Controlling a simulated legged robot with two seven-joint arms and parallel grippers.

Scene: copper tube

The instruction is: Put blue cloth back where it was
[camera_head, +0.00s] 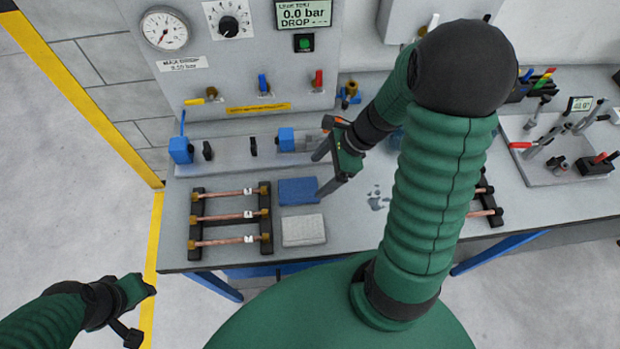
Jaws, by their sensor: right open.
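The blue cloth (298,191) lies flat and folded on the grey bench, just behind a white-grey folded cloth (303,230). My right gripper (322,174) is open above the bench at the right of the blue cloth. One finger reaches down close to the cloth's right edge; I cannot tell whether it touches. The other finger is farther back, near the blue block. My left gripper (140,312) is at the lower left, over the floor and off the bench; its jaw state does not show clearly.
A rack with copper tubes (230,217) stands left of the cloths. A blue-ended fixture (181,150) runs behind them under the gauge panel (235,60). A wet patch (377,198) lies to the right. A tool board (560,150) is at the far right. My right arm hides the bench's middle.

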